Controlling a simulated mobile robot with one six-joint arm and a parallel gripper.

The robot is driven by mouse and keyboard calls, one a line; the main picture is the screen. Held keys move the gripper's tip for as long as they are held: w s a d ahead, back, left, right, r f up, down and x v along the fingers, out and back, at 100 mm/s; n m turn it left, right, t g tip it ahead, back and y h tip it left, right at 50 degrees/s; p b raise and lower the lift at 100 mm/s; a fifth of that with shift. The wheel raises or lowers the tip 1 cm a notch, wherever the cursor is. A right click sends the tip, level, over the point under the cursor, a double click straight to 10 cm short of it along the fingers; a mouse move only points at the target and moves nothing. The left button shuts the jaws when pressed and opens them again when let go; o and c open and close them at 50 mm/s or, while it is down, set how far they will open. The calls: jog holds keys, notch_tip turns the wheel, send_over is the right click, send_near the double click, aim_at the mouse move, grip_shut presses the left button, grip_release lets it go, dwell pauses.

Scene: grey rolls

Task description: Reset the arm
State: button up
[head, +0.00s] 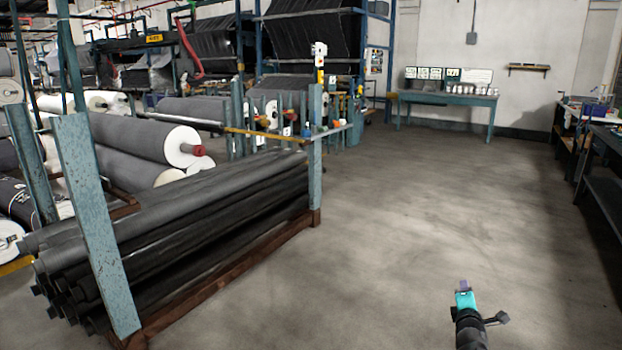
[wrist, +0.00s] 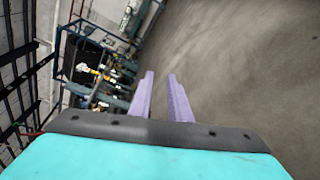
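My gripper (head: 463,286) shows at the lower right of the head view, at the end of my dark and turquoise arm, above bare floor. In the wrist view its two purple fingers (wrist: 160,95) stand apart with a gap between them. The gap is empty and I see only floor and distant racks beyond it. The wrist view is tilted, with the room leaning to one side. Nothing touches the gripper in either view.
A rack of dark rolls (head: 190,235) with blue posts stands at the left. A blue table (head: 445,101) stands at the back wall, and a dark workbench (head: 603,160) runs along the right. The concrete floor (head: 390,220) between them is clear.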

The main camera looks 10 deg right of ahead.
jog(key=w+a+f+m+g+y+p, duration=0.15)
jog(key=a+f+p, duration=0.25)
jog(key=a, duration=0.4)
jog(key=w+a+f+g+y+p, duration=0.1)
jog(key=w+a+f+y+p, duration=0.2)
jog(key=a, duration=0.4)
jog(key=s+a+f+m+g+p, duration=0.1)
jog(key=s+a+f+g+p, duration=0.2)
jog(key=a, duration=0.5)
jog(key=s+a+f+m+p, duration=0.1)
jog(key=s+a+f+p, duration=0.35)
jog(key=a+f, duration=0.2)
jog(key=s+a+f+m+g+y+p, duration=0.1)
jog(key=s+a+m+g, duration=0.3)
jog(key=s, duration=0.6)
jog(key=s+a+f+m+g+y+p, duration=0.2)
jog(key=s+a, duration=0.5)
jog(key=s, duration=0.4)
jog(key=s+a+f+m+g+y+p, duration=0.1)
jog(key=s+a+f+m+g+p, duration=0.1)
jog(key=s+a+m+g, duration=0.4)
jog(key=s+g+p, duration=0.1)
jog(key=s, duration=0.3)
jog(key=shift+s+f+y+p, duration=0.3)
jog(key=shift+f+y+p, duration=0.05)
jog(key=shift+f, duration=0.05)
jog(key=shift+d, duration=0.1)
